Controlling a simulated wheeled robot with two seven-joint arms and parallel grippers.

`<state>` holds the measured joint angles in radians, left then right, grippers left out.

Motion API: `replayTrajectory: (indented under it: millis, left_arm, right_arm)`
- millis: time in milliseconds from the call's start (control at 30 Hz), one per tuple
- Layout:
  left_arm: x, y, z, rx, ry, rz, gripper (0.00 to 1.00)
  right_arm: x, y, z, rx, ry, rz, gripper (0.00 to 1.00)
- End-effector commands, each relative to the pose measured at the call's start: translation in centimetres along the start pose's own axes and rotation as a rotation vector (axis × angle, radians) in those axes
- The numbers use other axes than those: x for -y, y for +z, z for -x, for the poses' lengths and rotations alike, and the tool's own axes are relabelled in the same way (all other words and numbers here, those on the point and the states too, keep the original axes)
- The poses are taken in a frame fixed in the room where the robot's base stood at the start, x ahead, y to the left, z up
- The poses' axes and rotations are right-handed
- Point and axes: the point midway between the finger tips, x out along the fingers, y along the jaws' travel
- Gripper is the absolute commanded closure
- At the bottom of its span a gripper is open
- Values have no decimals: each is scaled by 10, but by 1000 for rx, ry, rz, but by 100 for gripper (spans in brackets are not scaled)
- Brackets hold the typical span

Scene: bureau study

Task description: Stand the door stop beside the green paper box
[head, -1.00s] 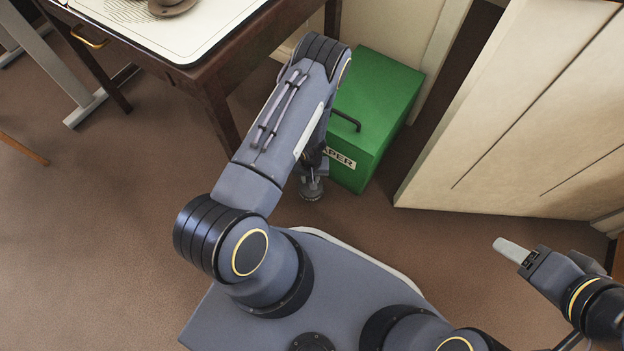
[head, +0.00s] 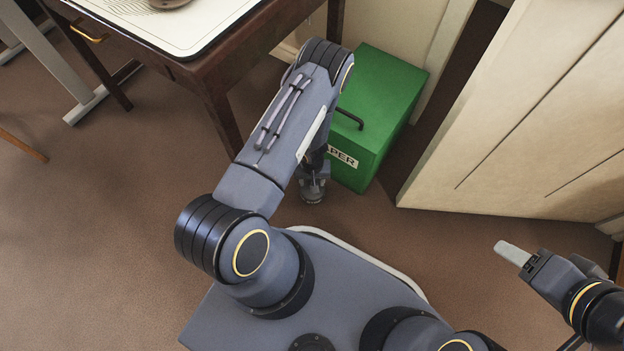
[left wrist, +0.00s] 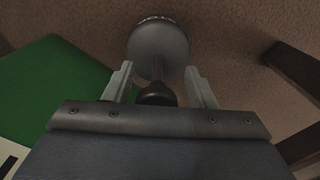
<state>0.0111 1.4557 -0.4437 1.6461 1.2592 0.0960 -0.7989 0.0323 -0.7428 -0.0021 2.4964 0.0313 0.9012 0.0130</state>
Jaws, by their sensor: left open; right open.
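The door stop (left wrist: 158,45) is a grey round disc with a stem and a dark knob (left wrist: 157,94). In the head view its base (head: 313,197) stands on the carpet just left of the green paper box (head: 378,95), partly hidden by my left arm. My left gripper (left wrist: 159,72) is open, with one finger on each side of the door stop's stem; I cannot tell whether they touch it. In the head view my left forearm hides most of this gripper. The green box also fills the left of the left wrist view (left wrist: 50,85). My right gripper (head: 512,254) is open and empty, over the carpet at right.
A dark wooden desk (head: 205,80) with a white top stands at upper left, its leg close to my left arm. A cream panel (head: 510,120) stands right of the box. Carpet (head: 110,230) is clear at left and between the panel and my base.

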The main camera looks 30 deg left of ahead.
Motion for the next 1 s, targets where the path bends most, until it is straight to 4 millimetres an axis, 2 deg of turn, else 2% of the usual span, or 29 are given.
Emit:
replayTrajectory:
  millis: [167, 500, 600, 867, 967, 1000]
  left_arm:
    - [0, 0, 14, -1, 0, 0, 49]
    - [-1, 0, 87, -2, 1, -2, 49]
    - [0, 0, 103, -2, 0, -1, 49]
    - [-4, -4, 131, -3, 20, 6, 49]
    - [-17, -11, 161, -6, 89, 19, 49]
    - [-24, -15, 180, -9, 131, 24, 49]
  right_arm:
    - [4, -4, 8, 0, 0, 0, 45]
    - [17, -19, 37, 0, 0, 0, 45]
    - [20, -22, 43, 0, 0, 0, 45]
    - [22, -25, 49, 0, 0, 0, 45]
    - [22, -25, 49, 0, 0, 0, 45]
    - [22, -24, 49, 0, 0, 0, 45]
